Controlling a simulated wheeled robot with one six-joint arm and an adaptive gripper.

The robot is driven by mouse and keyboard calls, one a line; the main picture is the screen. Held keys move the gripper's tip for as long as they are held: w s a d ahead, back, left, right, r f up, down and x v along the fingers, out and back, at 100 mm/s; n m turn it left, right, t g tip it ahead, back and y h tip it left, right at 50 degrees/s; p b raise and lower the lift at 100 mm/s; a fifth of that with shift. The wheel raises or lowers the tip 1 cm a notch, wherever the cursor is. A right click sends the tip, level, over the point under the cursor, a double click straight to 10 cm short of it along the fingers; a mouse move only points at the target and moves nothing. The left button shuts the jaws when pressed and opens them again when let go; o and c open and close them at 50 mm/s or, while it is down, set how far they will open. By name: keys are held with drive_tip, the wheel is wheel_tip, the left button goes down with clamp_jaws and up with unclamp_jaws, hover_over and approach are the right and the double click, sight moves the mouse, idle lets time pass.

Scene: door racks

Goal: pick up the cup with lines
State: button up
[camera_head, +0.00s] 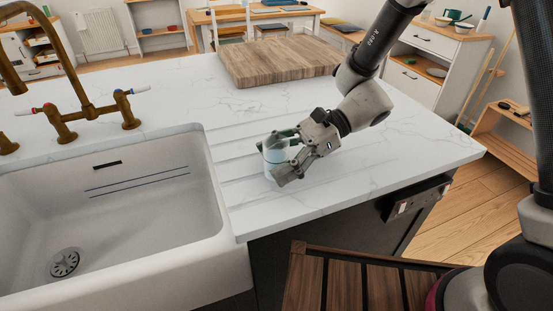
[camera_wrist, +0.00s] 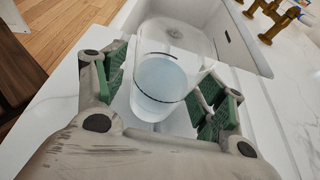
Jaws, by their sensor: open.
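In the wrist view the cup (camera_wrist: 159,88) sits between the two green-padded fingers. My gripper (camera_head: 282,158) is open around the cup, with one finger on each side. A gap shows between the left finger and the cup; on the right I cannot tell whether the finger touches.
The white sink (camera_head: 110,215) lies left of the cup, with a brass faucet (camera_head: 62,125) behind it. A wooden board (camera_head: 275,62) lies at the back of the counter. The marble counter (camera_head: 400,150) is clear to the right.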

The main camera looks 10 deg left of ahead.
drive_tip(key=shift+c, duration=0.2)
drive_tip(key=c, duration=1.3)
drive_tip(key=shift+o, duration=0.2)
drive_tip(key=shift+r, duration=0.15)
